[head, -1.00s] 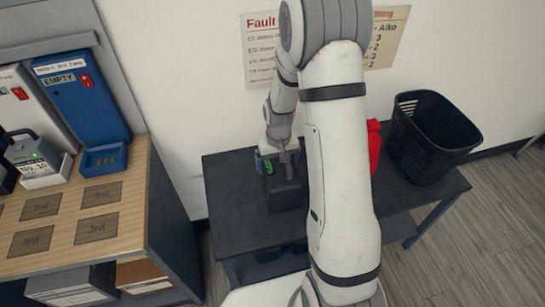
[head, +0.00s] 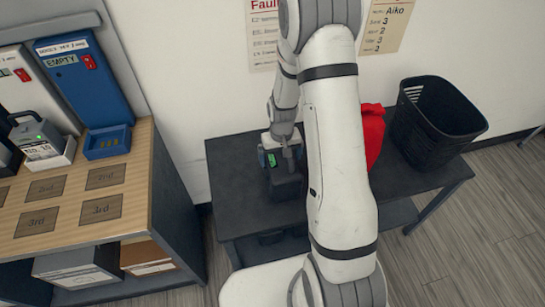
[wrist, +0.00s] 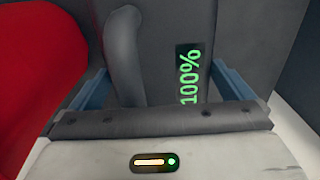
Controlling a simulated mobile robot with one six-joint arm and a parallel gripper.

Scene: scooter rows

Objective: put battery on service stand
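The battery (head: 287,187) is a dark block with a green display, upright at the dark table on the right of the head view. The wrist view shows its dark body and handle (wrist: 124,55) close up, with a green "100%" readout (wrist: 190,75). My gripper (head: 278,158) is at the top of the battery. In the wrist view its blue fingers stand either side of the battery, the handle nearer the left one. Whether they press on it, I cannot tell. The battery's underside is hidden. Nothing in view is labelled as the service stand.
A red cloth-like thing (head: 373,135) and a black basket (head: 435,125) are on the table (head: 235,200). At left, a wooden-topped bench (head: 65,222) holds a blue dock (head: 85,80) marked EMPTY and another battery (head: 38,135). My arm hides the table's middle.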

